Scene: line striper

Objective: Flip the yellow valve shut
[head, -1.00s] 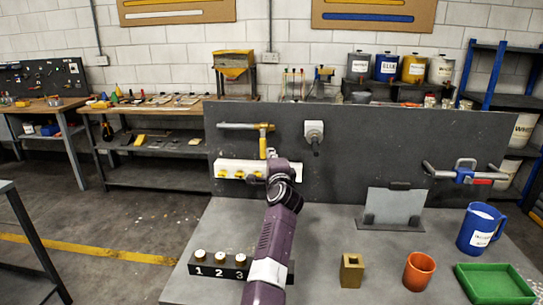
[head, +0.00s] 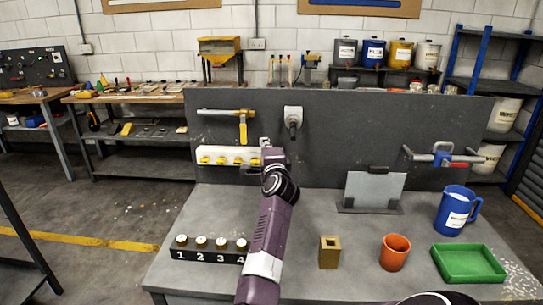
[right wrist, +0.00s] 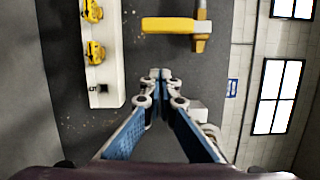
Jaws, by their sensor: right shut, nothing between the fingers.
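The yellow valve (head: 243,129) is on a grey horizontal pipe (head: 215,112) at the upper left of the dark panel. Its lever hangs straight down, at right angles to the pipe. In the right wrist view, which is turned, the yellow lever (right wrist: 170,25) lies across the top. My right gripper (right wrist: 160,78) is shut and empty, its fingertips apart from the lever. In the head view it is to the right of the lever and largely hidden behind my wrist. My left gripper is not in view.
A white strip with yellow switches (head: 228,156) is just below the valve, close to my right gripper. A grey socket with a plug (head: 293,120) is to the right. A numbered block (head: 210,249), brass block (head: 329,252), orange cup (head: 394,252), blue mug (head: 456,210) and green tray (head: 468,263) stand on the bench.

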